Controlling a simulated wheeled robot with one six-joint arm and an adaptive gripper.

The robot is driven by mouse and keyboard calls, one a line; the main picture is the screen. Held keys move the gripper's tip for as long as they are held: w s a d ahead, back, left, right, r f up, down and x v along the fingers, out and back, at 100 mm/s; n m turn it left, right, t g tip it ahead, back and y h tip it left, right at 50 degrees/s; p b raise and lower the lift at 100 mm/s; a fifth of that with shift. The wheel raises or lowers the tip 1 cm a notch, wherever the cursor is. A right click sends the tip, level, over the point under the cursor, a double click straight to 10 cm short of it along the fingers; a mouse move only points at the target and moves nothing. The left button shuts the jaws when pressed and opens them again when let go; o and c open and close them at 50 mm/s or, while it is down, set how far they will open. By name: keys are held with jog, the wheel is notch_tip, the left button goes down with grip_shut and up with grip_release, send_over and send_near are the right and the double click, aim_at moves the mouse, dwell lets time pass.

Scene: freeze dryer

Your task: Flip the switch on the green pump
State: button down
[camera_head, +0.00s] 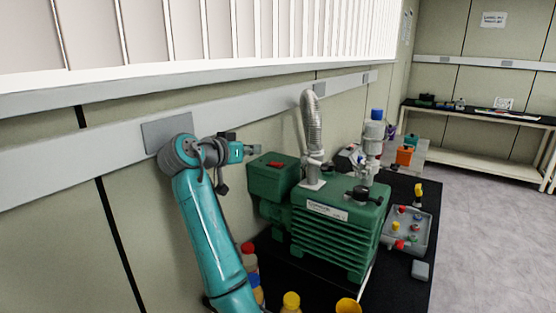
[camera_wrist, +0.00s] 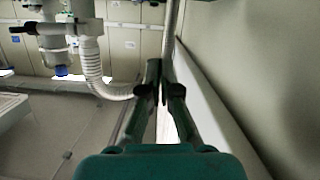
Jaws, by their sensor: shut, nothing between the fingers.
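The green pump (camera_head: 335,225) stands on a black-topped bench, with a green box at its left end (camera_head: 272,185). A small red switch (camera_head: 275,164) sits on top of that box. My gripper (camera_head: 258,150) is level with the pump's upper end, just left of and above the red switch, and looks apart from it. In the wrist view my gripper's fingers (camera_wrist: 162,85) are shut together with nothing between them. The switch cannot be made out in the wrist view.
A ribbed metal hose (camera_head: 311,120) rises from the pump; it also shows in the wrist view (camera_wrist: 95,75). A blue-capped fitting (camera_head: 374,130) stands on the pump. Several bottles (camera_head: 291,303) stand in front. A grey tray (camera_head: 410,230) lies to the right. The wall (camera_head: 130,130) is close behind.

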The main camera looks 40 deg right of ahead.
jog(key=shift+d, duration=0.15)
send_over(276, 169)
jog(key=shift+w+a+f, duration=0.15)
jog(key=shift+f, duration=0.45)
jog(key=shift+w+a+f, duration=0.1)
jog(key=shift+f, duration=0.45)
jog(key=f, duration=0.3)
jog(key=shift+s+d, duration=0.1)
jog(key=shift+d, duration=0.1)
jog(key=shift+f, duration=0.55)
jog(key=shift+s+f, duration=0.1)
jog(key=shift+d+f, duration=0.1)
jog(key=shift+f, duration=0.1)
